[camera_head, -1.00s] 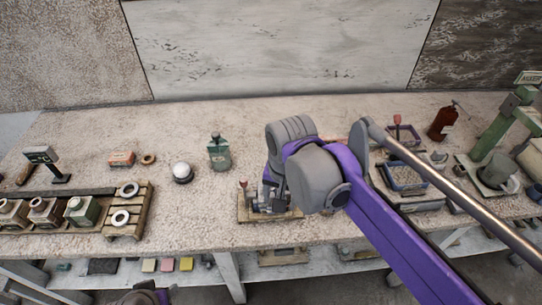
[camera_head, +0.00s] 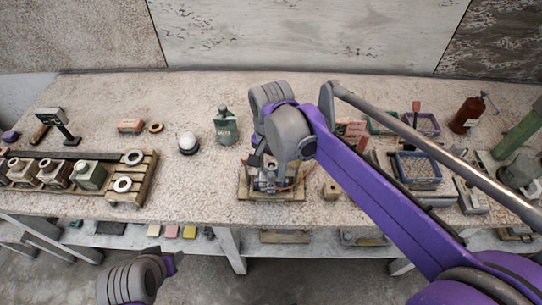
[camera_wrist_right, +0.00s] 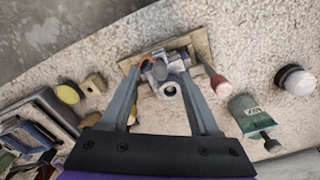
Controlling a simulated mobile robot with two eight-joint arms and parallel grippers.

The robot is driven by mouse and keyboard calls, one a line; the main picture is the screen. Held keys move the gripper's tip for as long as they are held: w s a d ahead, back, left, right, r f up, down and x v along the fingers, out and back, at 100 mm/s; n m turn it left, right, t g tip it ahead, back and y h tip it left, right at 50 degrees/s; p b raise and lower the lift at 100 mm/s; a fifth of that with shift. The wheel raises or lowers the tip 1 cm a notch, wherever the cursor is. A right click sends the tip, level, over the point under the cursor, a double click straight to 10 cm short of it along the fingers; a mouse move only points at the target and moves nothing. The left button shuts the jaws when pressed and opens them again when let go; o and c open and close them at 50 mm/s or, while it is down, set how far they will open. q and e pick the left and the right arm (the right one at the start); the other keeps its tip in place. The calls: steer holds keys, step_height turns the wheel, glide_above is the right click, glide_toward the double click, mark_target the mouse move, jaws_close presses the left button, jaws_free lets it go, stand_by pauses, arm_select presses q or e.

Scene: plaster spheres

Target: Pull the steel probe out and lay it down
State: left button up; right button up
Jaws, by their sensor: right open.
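A small metal fixture (camera_head: 272,182) stands on a wooden board (camera_head: 270,196) at the front middle of the bench. It also shows in the right wrist view, with a pale block and round bore (camera_wrist_right: 169,89). A grey round end (camera_wrist_right: 160,70) shows there between the fingertips; it may be the steel probe, but I cannot tell for sure. My right gripper (camera_wrist_right: 163,76) is open, its fingers pointing at the fixture from above. No grip shows. In the head view my wrist hides much of the fixture's top.
A white sphere on a dark base (camera_head: 188,142) and a green bottle (camera_head: 226,126) stand left of the fixture. A red-ended tool (camera_wrist_right: 219,86) is beside the right finger. Blue-rimmed trays (camera_head: 418,168) are at right. Bare bench lies front left of the board.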

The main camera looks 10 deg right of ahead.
mark_target(271, 174)
arm_select(q)
steer(key=shift+f, duration=0.15)
arm_select(e)
steer(key=shift+f, duration=1.6)
jaws_close()
steer(key=c, duration=0.7)
jaws_free()
jaws_close()
steer(key=shift+r, duration=0.1)
steer(key=shift+r+p, duration=1.5)
steer(key=shift+r, duration=1.4)
arm_select(q)
steer(key=r, duration=0.1)
steer(key=w+r, duration=0.1)
steer(key=r, duration=0.2)
steer(key=shift+w+r, duration=0.25)
steer(key=shift+w, duration=0.05)
